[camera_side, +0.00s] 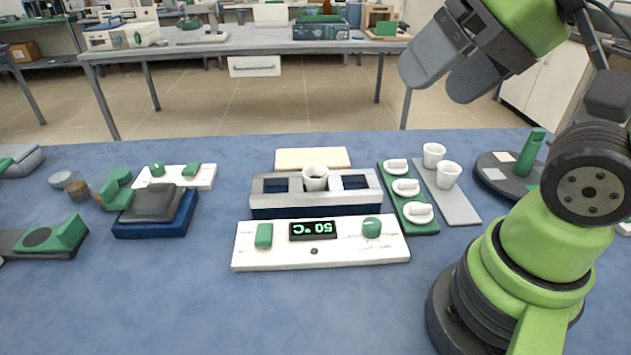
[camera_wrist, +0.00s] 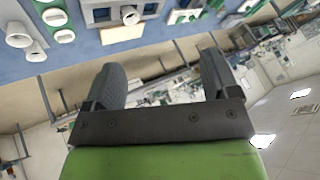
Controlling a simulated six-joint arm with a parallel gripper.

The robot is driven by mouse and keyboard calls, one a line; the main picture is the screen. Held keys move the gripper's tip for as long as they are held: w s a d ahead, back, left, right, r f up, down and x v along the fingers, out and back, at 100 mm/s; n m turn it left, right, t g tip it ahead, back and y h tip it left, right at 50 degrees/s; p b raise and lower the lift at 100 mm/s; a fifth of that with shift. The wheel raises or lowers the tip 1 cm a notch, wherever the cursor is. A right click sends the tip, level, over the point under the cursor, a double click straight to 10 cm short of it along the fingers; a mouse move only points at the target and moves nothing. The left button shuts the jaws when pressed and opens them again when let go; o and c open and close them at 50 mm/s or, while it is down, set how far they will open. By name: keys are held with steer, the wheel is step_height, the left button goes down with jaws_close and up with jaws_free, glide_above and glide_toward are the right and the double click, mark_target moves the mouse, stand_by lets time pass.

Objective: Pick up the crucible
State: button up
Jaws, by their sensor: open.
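Three white cup-shaped crucibles show in the side view. One crucible (camera_side: 315,179) sits in the middle well of the metal-topped block (camera_side: 270,204). Two others, a rear crucible (camera_side: 433,154) and a front crucible (camera_side: 448,175), stand upright on a grey strip (camera_side: 462,211). In the wrist view, the block's crucible (camera_wrist: 130,16) is at the top edge, and two more white cups (camera_wrist: 19,36) show at the upper left. My gripper (camera_side: 436,84) is raised high above the table at the upper right, open and empty. Its two fingers also show in the wrist view (camera_wrist: 160,76), apart from every crucible.
A green tray (camera_side: 425,229) with white lids lies between the block and the grey strip. A white control panel (camera_side: 290,255) reading 50 °C is in front of the block. A dark round stand (camera_side: 505,178) with a green post is at right.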

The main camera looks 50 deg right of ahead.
steer(key=shift+n, duration=0.6)
steer(key=n+g+h, duration=0.3)
steer(key=n+g, duration=0.1)
steer(key=n, duration=3)
glide_above(316, 171)
steer(key=s+a, duration=0.3)
steer(key=s, duration=0.1)
steer(key=f, duration=1.9)
steer(key=shift+d+f, duration=0.1)
steer(key=shift+d, duration=0.1)
steer(key=shift+w+x, duration=0.2)
steer(key=shift+x, duration=1.45)
steer(key=shift+w+x, duration=0.15)
steer(key=shift+x, duration=1.45)
steer(key=shift+d, duration=0.15)
steer(key=c, duration=1.1)
